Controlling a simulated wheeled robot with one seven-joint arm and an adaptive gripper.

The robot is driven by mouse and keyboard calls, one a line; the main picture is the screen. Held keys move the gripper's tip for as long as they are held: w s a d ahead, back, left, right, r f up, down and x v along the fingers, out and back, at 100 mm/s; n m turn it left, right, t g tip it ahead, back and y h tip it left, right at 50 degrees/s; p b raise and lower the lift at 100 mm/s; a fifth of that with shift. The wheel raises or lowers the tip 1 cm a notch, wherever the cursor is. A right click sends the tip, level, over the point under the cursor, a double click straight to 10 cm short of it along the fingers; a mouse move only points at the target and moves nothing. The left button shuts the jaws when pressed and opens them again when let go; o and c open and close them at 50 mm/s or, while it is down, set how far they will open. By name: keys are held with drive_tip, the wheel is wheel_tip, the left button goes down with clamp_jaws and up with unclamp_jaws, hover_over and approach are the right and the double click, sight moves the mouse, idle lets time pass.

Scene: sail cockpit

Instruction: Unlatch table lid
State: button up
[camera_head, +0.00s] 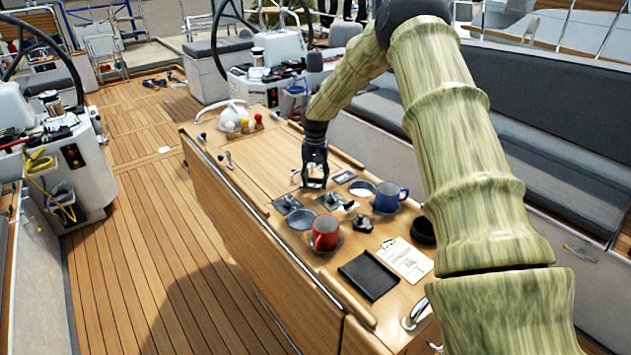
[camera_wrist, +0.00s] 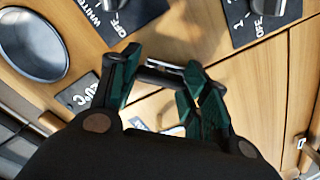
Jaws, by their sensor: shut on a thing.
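The table lid (camera_head: 240,165) is the light wooden top of the cockpit table. My gripper (camera_head: 314,178) is low over its middle, just behind the dark switch plates. In the wrist view, the green fingers of my gripper (camera_wrist: 161,88) are on both sides of a small dark-and-silver fitting (camera_wrist: 157,72), and they are shut on it. Part of the fitting is hidden, and I cannot tell for certain that it is the latch. Small metal fittings (camera_head: 229,160) show along the table's left edge.
The wooden deck (camera_head: 145,235) left of the table is clear.

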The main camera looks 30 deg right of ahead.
sight(316, 178)
drive_tip(key=n, duration=0.4)
drive_tip(key=shift+n+b, duration=0.3)
drive_tip(key=shift+b, duration=0.1)
drive_tip(key=shift+n+b, duration=0.3)
drive_tip(key=shift+n, duration=2)
drive_tip(key=o, duration=1)
drive_tip(key=shift+s+d, duration=0.1)
drive_tip(key=shift+s, duration=0.05)
drive_tip(key=shift+r, duration=0.15)
wheel_tip(316, 178, up, 12)
drive_tip(key=shift+f, duration=0.15)
